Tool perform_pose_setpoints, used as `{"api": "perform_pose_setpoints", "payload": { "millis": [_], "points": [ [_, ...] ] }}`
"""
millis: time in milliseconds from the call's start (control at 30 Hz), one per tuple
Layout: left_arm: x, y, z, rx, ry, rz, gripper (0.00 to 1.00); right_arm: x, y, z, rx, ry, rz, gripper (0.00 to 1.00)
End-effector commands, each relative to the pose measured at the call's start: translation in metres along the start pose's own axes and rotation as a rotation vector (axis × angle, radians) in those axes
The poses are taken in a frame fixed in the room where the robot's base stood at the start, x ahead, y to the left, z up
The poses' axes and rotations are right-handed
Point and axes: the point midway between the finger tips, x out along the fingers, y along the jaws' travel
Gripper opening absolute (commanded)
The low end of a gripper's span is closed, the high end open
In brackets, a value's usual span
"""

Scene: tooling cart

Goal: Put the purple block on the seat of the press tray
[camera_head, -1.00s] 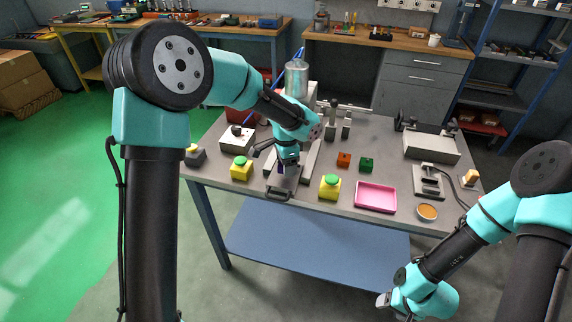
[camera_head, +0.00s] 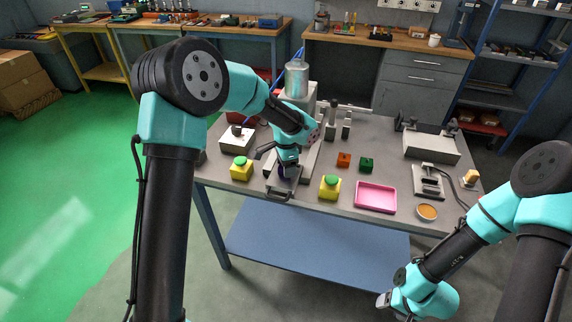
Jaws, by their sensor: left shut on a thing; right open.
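My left gripper (camera_head: 283,165) is over the front of the table, pointing down. It is shut on the purple block (camera_head: 284,172), of which only a small dark part shows. The grey press tray (camera_head: 278,193), with a handle at its front, lies right under it. The seat is hidden by the gripper and block, and I cannot tell whether the block touches it. My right gripper (camera_head: 385,300) is open and empty, low in front of the table at the right.
Yellow boxes with green buttons (camera_head: 241,169) (camera_head: 330,187) stand on both sides of the tray. The press (camera_head: 297,85) rises behind. Orange (camera_head: 344,160) and green (camera_head: 366,165) blocks and a pink tray (camera_head: 375,197) lie to the right.

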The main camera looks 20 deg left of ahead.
Motion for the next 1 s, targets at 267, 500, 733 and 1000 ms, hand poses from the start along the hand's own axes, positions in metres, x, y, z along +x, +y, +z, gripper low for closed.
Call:
{"api": "perform_pose_setpoints", "payload": {
  "millis": [267,500,733,1000],
  "points": [
    [0.0008,-0.0001,0.0001,-0.001,0.0,0.0,0.39,0.0,0.0,0.0,0.0,0.0,0.0,0.66],
    [0.0024,0.0,0.0002,-0.001,0.0,0.0,0.82,0.0,0.0,0.0,0.0,0.0,0.0,0.66],
    [0.0023,0.0,0.0002,-0.001,0.0,0.0,0.93,0.0,0.0,0.0,0.0,0.0,0.0,0.66],
    [-0.0045,-0.0004,-0.0001,-0.001,0.002,-0.002,0.93,0.0,0.0,0.0,0.0,0.0,0.0,0.66]
  ]
}}
